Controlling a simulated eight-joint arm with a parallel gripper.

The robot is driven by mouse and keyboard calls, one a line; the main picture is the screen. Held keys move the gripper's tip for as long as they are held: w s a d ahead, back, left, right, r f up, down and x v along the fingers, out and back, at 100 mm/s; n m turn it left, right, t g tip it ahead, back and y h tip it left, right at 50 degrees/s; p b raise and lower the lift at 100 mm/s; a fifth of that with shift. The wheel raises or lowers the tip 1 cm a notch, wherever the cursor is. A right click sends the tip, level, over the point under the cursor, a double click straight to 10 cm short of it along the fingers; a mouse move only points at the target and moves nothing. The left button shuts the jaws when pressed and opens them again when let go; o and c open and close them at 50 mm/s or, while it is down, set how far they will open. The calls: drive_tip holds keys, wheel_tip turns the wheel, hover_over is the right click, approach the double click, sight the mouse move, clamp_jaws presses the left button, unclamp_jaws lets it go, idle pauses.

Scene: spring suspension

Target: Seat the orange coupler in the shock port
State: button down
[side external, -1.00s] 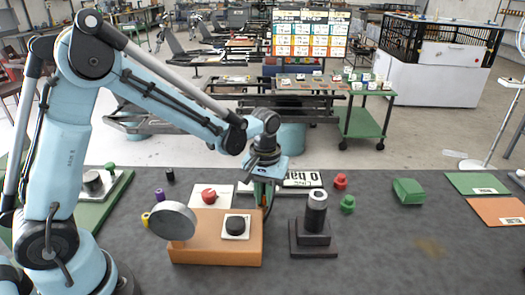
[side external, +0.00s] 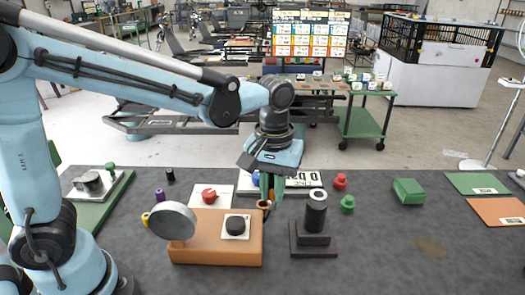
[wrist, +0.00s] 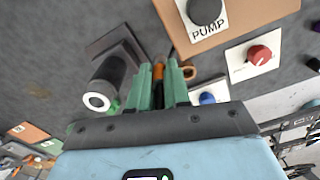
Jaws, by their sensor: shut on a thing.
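My gripper (side external: 270,194) points down above the mat, between the orange-brown block and the dark stand. In the wrist view my gripper (wrist: 159,82) has its green fingers shut on the orange coupler (wrist: 158,72). Only a narrow strip of the coupler shows between the fingers. The likely shock port is the dark upright cylinder with a pale ring top (side external: 317,196), on a stepped dark base. It also shows in the wrist view (wrist: 97,101), left of the fingers. The coupler is apart from it.
An orange-brown block (side external: 190,252) with a grey disc (side external: 172,221) and a black PUMP knob (side external: 236,225) stands left. A red knob (side external: 209,195) sits behind it. Red (side external: 340,181) and green (side external: 348,203) pieces stand right of the cylinder. The front right mat is clear.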

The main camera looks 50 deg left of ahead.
drive_tip(key=s+d+r, duration=0.3)
drive_tip(key=d+r, duration=1)
drive_tip(key=shift+n, duration=0.4)
drive_tip(key=w+a+f, duration=0.2)
drive_tip(key=w, duration=0.1)
drive_tip(key=w+a+f, duration=0.2)
drive_tip(key=w, duration=0.1)
drive_tip(key=w+a+f, duration=0.2)
drive_tip(key=w, duration=0.1)
drive_tip(key=shift+w+a+f, duration=0.1)
drive_tip(key=shift+a+f, duration=0.1)
drive_tip(key=shift+f, duration=2.05)
drive_tip(key=shift+f, duration=0.1)
drive_tip(key=c, duration=1.1)
unclamp_jaws()
